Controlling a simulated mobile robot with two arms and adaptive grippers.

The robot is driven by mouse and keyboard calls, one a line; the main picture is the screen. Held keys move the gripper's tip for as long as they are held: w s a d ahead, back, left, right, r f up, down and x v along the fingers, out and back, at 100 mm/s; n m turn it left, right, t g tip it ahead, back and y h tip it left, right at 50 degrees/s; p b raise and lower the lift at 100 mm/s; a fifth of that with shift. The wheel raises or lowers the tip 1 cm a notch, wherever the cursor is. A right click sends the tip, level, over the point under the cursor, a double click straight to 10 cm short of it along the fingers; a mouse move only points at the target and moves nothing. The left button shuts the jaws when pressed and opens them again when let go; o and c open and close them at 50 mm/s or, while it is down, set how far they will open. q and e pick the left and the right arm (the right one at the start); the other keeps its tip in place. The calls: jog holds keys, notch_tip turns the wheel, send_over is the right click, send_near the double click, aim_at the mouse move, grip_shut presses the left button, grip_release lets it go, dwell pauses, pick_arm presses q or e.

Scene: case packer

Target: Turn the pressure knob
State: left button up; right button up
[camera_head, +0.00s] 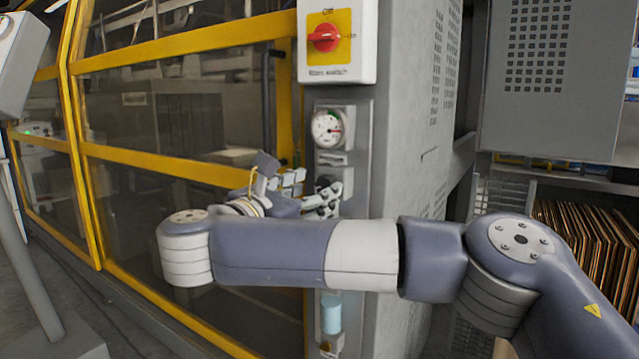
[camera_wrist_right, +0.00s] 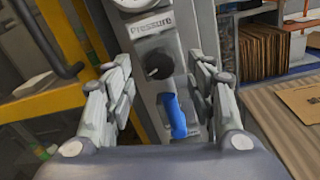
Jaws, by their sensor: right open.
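The pressure knob (camera_wrist_right: 158,65) is a round black knob on a grey panel (camera_wrist_right: 150,38), below a label strip. In the right wrist view it sits between and beyond the two fingers of my right gripper (camera_wrist_right: 165,85). The fingers are open, one on each side, and do not appear to touch it. In the head view my right gripper (camera_head: 315,190) is at the panel, and its fingers largely hide the knob. A round pressure gauge (camera_head: 328,127) is above the knob. A blue part (camera_wrist_right: 174,117) is below it in the wrist view. My left gripper is not in view.
A red rotary switch (camera_head: 324,38) on a yellow plate is above the gauge. Yellow-framed glazed doors (camera_head: 190,165) stand left of the panel. A light blue cup-like part (camera_head: 331,313) is low on the panel. A shelf with cardboard sheets (camera_head: 575,235) is at right.

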aim_at(326, 185)
jog(key=shift+w+d, duration=0.3)
jog(key=shift+x, duration=1.05)
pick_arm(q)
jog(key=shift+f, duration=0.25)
pick_arm(e)
jog(key=c, duration=1.1)
